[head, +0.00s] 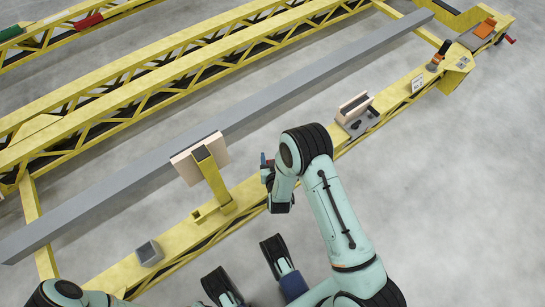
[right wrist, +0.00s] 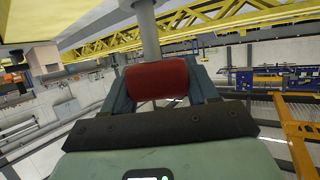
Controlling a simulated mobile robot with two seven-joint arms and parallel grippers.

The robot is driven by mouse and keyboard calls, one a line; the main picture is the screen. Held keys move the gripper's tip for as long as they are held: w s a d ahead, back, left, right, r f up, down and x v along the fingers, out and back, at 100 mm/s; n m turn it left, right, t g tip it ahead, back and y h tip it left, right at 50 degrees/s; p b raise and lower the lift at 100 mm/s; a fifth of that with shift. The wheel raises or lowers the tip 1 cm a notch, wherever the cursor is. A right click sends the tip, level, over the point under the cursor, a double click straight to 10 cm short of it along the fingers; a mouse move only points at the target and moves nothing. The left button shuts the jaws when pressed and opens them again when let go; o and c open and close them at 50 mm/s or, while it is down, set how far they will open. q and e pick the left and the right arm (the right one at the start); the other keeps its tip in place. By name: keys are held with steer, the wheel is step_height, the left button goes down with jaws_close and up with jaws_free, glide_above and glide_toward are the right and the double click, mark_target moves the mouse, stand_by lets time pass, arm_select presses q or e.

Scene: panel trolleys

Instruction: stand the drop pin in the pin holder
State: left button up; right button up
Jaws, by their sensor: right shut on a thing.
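The drop pin's red grip (right wrist: 157,82) lies crosswise between the two fingers of my right gripper (right wrist: 160,80), which is shut on it. A grey shaft (right wrist: 147,30) rises behind the grip toward the top of the wrist view. In the head view my right gripper (head: 267,168) is beyond the near yellow beam's edge, small and partly hidden by its wrist. A small grey open-topped box (head: 149,252), seemingly the pin holder, sits on the near beam, left of and apart from my right gripper.
A yellow post with a pale padded plate (head: 200,158) stands on the near beam between the box and my right gripper. A pale block on a grey plate (head: 356,108) is farther right. A long grey bar (head: 260,118) runs behind. Grey floor in front is clear.

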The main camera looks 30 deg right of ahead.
steer(key=shift+f, duration=1.3)
steer(key=o, duration=1.4)
steer(key=shift+s, duration=0.1)
steer(key=shift+p+v, duration=1.25)
steer(key=shift+v, duration=0.2)
steer(key=p+v, duration=0.3)
steer(key=v, duration=0.3)
